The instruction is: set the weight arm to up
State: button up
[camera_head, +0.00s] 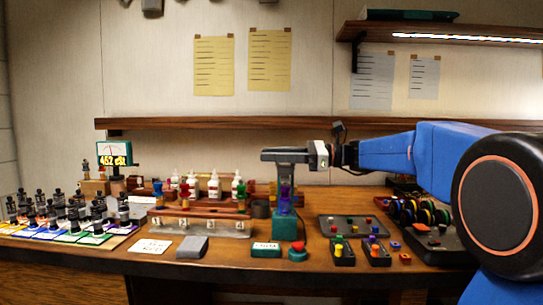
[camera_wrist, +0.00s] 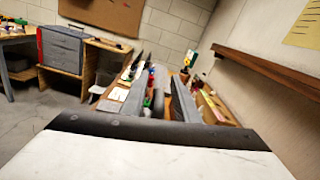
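I cannot tell for sure which part is the weight arm. A stand with a teal base (camera_head: 288,227) and a purple column (camera_head: 286,193) stands mid-table in the head view. My gripper (camera_head: 272,155) is level at the column's top, pointing left, and overlaps it in the picture; I cannot tell whether they touch. A red button (camera_head: 298,248) sits in front of the teal base. A possible weight arm behind the gripper is hidden.
Small bottles (camera_head: 214,186) stand on a reddish rack left of the stand. A meter (camera_head: 115,154) reading 452 cSt and rows of dark pieces (camera_head: 70,215) are further left. Small switch boxes (camera_head: 342,250) lie right. A wooden shelf (camera_head: 200,123) runs along the wall behind.

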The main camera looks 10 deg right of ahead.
jog(key=shift+a, duration=0.25)
